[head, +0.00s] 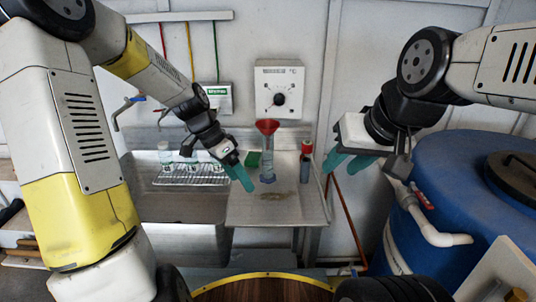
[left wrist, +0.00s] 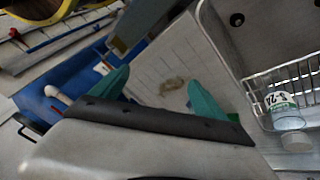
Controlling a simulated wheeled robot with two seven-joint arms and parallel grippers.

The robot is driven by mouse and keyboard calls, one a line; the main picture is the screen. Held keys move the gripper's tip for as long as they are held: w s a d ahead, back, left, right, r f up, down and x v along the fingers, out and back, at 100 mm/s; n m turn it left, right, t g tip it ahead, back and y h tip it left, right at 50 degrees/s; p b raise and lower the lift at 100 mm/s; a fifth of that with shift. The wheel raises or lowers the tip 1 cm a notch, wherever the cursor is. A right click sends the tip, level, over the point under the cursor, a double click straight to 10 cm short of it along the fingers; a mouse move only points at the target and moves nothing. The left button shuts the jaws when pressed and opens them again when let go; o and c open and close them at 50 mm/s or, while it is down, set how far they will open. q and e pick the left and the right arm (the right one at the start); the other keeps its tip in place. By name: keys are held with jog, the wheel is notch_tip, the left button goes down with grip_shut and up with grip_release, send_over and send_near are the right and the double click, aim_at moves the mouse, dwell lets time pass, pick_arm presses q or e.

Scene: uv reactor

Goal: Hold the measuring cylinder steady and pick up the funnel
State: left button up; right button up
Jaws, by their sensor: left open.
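The clear measuring cylinder (head: 267,170) stands upright on the metal sink's drainboard in the head view. The red funnel (head: 267,127) sits in its top. My left gripper (head: 244,178) is open, with teal fingers pointing down just left of the cylinder in the picture; I cannot tell whether it touches it. In the left wrist view its fingers (left wrist: 157,90) are spread with nothing between them but the drainboard behind; the cylinder does not show clearly there. My right gripper (head: 346,163) is to the right of the cylinder and apart from it, its two teal fingers spread and empty.
A red-capped bottle (head: 306,162) stands right of the cylinder, and a green block (head: 253,160) lies behind it. A wire rack (head: 190,175) with small containers is at the left; a labelled bottle (left wrist: 282,108) shows there. A blue barrel (head: 450,190) stands at the right.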

aim_at(265, 172)
pick_arm(q)
jog(key=w+d+f+m+h, duration=0.1)
jog(key=w+f+h, duration=0.1)
jog(key=w+f+m+h, duration=0.1)
jog(key=w+f+h, duration=0.1)
jog(key=w+f, duration=0.1)
jog(key=w+d+f+m+h, duration=0.1)
jog(key=w+f, duration=0.1)
jog(key=f, duration=0.1)
jog(key=shift+w+d+f+h, duration=0.2)
jog(key=shift+d+h, duration=0.1)
jog(key=shift+h, duration=0.1)
jog(key=w+h, duration=0.1)
jog(key=w+f+t+h, duration=0.1)
jog(key=w, duration=0.1)
jog(key=w+a+h, duration=0.1)
jog(key=shift+w+a+f+m, duration=0.1)
jog(key=shift+w+f+m, duration=0.05)
jog(key=shift+f+m, duration=0.2)
jog(key=w+a+t+h, duration=0.1)
jog(key=w+t, duration=0.1)
jog(key=w+a+f+t+h, duration=0.1)
jog(key=w+a+t, duration=0.1)
jog(key=shift+w+a, duration=0.2)
jog(key=shift+a, duration=0.05)
jog(key=shift+x, duration=4.9)
jog(key=shift+r, duration=0.1)
jog(key=c, duration=1.5)
jog(key=shift+c, duration=0.2)
